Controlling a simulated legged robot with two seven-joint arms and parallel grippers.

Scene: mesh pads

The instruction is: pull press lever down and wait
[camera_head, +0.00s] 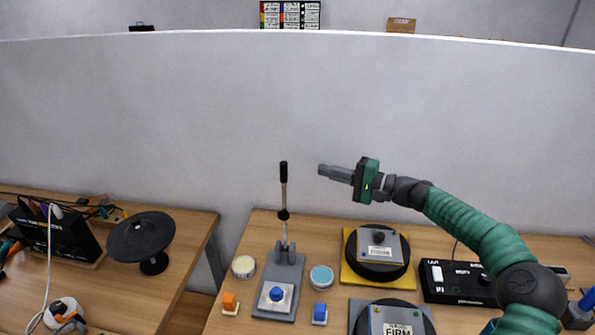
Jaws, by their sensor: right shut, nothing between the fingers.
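The press lever (284,190) stands nearly upright, with a black grip at its top. It rises from the back of a grey press base (291,272) on the wooden table. A blue round piece (276,294) sits on a light plate at the front of the base. My right gripper (322,170) is shut and empty, pointing left. In the picture it is a short way right of the lever's grip, apart from it. My left gripper is not in view.
Two round pads (244,267) (321,277) and orange (230,302) and blue (319,313) blocks flank the press. A black disc on a yellow plate (350,278) and a black control box (436,293) stand to the right. A side table (118,300) is left, beyond a gap.

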